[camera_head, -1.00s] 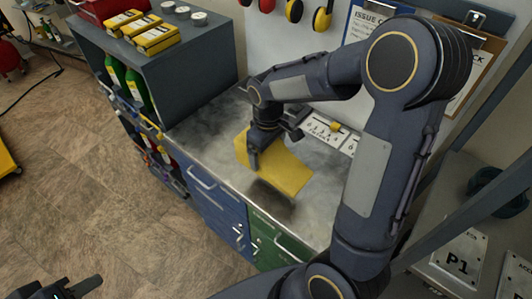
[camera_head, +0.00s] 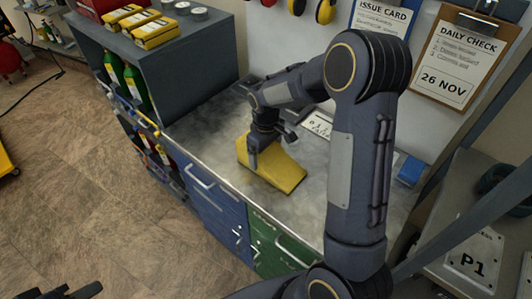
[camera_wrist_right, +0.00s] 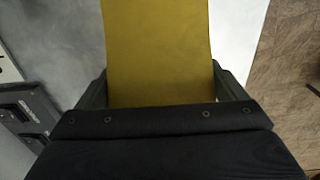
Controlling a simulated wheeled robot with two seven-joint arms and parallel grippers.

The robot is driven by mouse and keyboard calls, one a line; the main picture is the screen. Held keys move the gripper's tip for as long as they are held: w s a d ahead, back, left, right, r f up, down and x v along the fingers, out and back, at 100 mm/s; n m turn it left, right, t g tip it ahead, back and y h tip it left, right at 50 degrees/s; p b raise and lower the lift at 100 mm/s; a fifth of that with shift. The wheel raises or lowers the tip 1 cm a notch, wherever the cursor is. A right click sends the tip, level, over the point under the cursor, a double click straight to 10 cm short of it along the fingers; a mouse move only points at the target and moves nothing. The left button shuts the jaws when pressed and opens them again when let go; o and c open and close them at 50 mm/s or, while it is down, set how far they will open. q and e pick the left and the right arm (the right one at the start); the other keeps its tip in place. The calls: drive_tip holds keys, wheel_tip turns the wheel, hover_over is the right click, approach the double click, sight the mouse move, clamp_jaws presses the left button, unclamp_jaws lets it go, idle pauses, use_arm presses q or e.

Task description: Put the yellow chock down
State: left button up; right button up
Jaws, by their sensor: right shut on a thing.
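The yellow chock (camera_head: 278,172) is a wedge-shaped block at the grey worktop (camera_head: 225,152), near its front edge. My right gripper (camera_head: 262,155) comes down on its left end and is shut on it. In the right wrist view the chock (camera_wrist_right: 158,50) fills the space between the two fingers of the right gripper (camera_wrist_right: 160,95). The chock looks very close to the worktop or touching it; I cannot tell which. Only a dark tip of my left gripper (camera_head: 75,291) shows at the bottom left, and its jaws are not clear.
A grey shelf unit (camera_head: 200,60) with yellow boxes (camera_head: 155,33) stands left of the worktop. A white numbered label (camera_head: 318,124) and a blue object (camera_head: 411,171) lie toward the wall. Blue drawers (camera_head: 212,195) and green drawers (camera_head: 275,245) are below. The worktop right of the chock is clear.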

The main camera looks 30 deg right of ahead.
drive_tip(key=shift+f, duration=0.1)
drive_tip(key=o, duration=1.1)
